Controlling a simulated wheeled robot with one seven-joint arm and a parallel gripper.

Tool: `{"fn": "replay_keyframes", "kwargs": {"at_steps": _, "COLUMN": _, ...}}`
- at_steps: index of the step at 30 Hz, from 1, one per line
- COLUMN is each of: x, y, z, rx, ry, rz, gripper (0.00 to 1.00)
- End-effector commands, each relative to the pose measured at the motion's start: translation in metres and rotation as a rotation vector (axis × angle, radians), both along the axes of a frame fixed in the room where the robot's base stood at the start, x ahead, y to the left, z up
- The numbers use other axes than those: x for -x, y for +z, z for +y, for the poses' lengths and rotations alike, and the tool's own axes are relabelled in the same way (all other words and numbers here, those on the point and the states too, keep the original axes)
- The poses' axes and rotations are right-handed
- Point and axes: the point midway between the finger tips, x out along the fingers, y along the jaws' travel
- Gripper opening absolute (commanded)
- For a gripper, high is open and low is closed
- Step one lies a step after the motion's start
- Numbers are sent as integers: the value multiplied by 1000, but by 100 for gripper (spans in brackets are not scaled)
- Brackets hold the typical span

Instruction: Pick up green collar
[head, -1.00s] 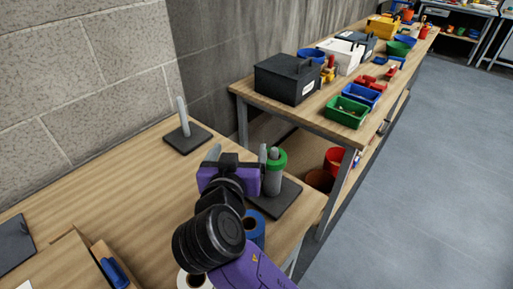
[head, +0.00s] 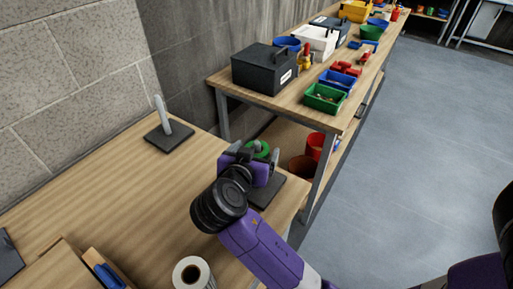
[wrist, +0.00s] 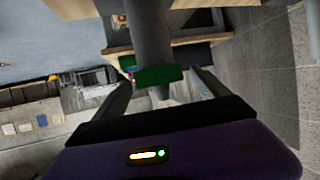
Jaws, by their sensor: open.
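The green collar (head: 258,146) is a ring around a grey post on a dark square base (head: 270,194), near the table's right end. My gripper partly hides it in the head view. My gripper (head: 263,156) is open at the post. In the wrist view, the collar (wrist: 159,76) and the grey post (wrist: 150,35) show between the two spread fingers (wrist: 160,92). I cannot tell whether a finger touches the collar.
A second post (head: 161,109) with a dark base stands bare near the wall. A white roll (head: 192,274) and an open box with a blue item (head: 110,275) are at the front. The table's middle is clear. A second bench (head: 232,88) holds a black case and bins.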

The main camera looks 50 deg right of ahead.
Motion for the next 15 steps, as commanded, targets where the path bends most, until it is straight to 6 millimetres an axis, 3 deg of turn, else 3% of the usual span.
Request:
{"fn": "replay_keyframes", "kwargs": {"at_steps": 8, "x": -1, "y": -2, "z": -2, "rx": 0, "ry": 1, "rz": 0, "gripper": 82}}
{"fn": "replay_keyframes", "kwargs": {"at_steps": 15, "x": -1, "y": -1, "z": -2, "rx": 0, "ry": 1, "rz": 0, "gripper": 35}}
